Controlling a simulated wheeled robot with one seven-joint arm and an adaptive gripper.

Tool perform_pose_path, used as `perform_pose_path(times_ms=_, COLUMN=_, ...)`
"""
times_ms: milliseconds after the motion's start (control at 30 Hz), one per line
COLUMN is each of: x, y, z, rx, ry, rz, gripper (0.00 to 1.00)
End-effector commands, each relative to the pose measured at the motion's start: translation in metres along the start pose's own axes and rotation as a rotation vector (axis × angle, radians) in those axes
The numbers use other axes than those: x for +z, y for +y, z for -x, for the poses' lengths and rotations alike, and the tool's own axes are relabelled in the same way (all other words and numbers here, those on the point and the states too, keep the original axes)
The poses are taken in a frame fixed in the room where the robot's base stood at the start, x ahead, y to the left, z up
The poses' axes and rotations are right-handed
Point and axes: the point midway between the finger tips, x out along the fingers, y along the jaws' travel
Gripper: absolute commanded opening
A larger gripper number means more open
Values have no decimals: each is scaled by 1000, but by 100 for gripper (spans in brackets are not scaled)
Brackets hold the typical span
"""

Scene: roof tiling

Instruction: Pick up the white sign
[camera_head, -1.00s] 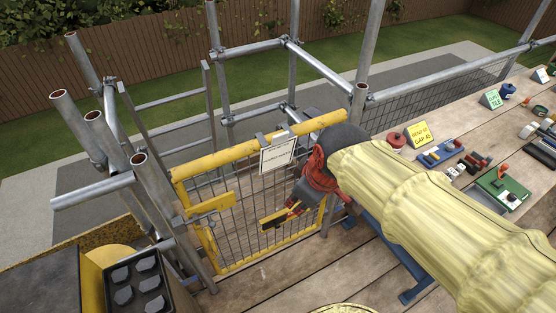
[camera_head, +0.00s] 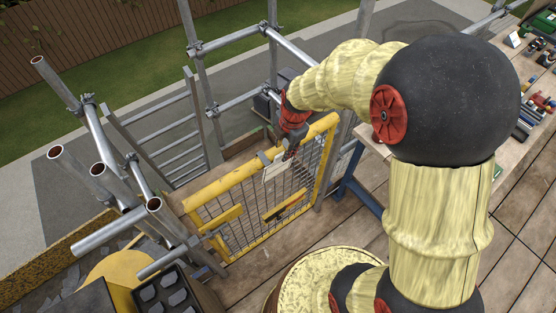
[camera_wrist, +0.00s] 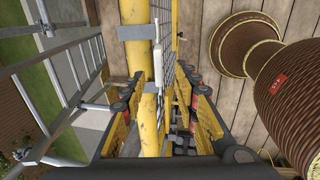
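The white sign (camera_head: 275,173) hangs from the top rail of a yellow mesh gate (camera_head: 216,186). A grey clip or hook sits over the rail at the sign's top. My gripper (camera_head: 284,150) is above the gate, pointing down at the rail beside the sign; its fingertips are partly hidden in the head view. In the wrist view, my gripper (camera_wrist: 166,85) is open, with one finger on each side of the rail. The sign shows there nearly edge-on as a thin white strip (camera_wrist: 157,62) to the right of the rail, between the finger lines. I cannot tell whether either finger touches it.
Scaffold tubes (camera_head: 78,118) stand left of the gate and behind it. A black tray (camera_head: 165,295) with grey pieces is at the lower left. A workbench (camera_head: 519,80) with small items is at the right. The decking around the gate is mostly clear.

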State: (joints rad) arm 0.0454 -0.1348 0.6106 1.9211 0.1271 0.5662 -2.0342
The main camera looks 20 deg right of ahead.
Motion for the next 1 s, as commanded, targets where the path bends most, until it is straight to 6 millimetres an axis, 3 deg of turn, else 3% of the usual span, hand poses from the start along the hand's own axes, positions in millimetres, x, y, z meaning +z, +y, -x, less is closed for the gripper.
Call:
perform_pose_path(times_ms=500, x=3, y=3, z=-60, rx=-1, ry=0, rz=-2, gripper=30)
perform_pose_path(times_ms=767, x=3, y=3, z=-62, rx=1, ry=0, rz=-2, gripper=30)
perform_pose_path(times_ms=1000, x=2, y=3, z=-62, rx=0, ry=0, rz=-2, gripper=17)
